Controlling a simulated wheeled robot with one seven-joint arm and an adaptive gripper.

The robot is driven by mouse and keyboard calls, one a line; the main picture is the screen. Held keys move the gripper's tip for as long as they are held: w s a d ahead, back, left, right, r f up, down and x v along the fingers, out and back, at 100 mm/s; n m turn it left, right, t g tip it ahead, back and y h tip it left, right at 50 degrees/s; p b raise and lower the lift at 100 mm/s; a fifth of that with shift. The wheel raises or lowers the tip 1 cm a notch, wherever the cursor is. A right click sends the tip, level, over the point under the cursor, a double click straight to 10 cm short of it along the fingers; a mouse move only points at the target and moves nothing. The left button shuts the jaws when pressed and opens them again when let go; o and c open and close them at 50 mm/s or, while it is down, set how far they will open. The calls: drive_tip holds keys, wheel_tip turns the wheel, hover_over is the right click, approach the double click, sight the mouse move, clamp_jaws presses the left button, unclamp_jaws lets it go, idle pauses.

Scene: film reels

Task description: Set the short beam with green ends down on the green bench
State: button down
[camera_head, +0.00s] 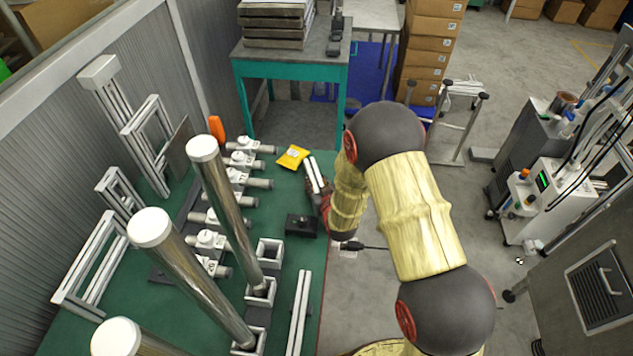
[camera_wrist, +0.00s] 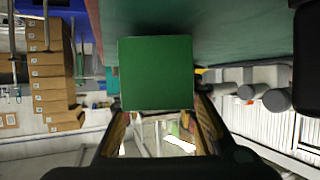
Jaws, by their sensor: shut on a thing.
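The short beam (camera_head: 314,174) shows as a pale grooved bar in the head view. Its square green end (camera_wrist: 156,73) fills the middle of the wrist view. My gripper (camera_head: 322,193) is shut on the beam, its fingers on both sides of it. The green bench (camera_head: 285,190) spans the left of the head view; its surface (camera_wrist: 235,40) also shows at the top of the wrist view. The beam appears over the bench's right edge area; I cannot tell the gap beneath it. My arm hides part of that edge.
A yellow packet (camera_head: 292,157) lies left of the beam, and a small black block (camera_head: 301,225) lies nearer. Tall metal rollers (camera_head: 232,210) stand upright at the left. A long pale beam (camera_head: 299,312) lies near the front edge. Some bare green surface lies between them.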

drive_tip(key=shift+f+b, duration=0.35)
drive_tip(key=c, duration=1.3)
unclamp_jaws()
drive_tip(key=shift+s, duration=0.1)
drive_tip(key=v, duration=1.1)
drive_tip(key=shift+s+d+r, duration=0.1)
drive_tip(key=shift+s+r, duration=0.05)
drive_tip(key=shift+s, duration=0.15)
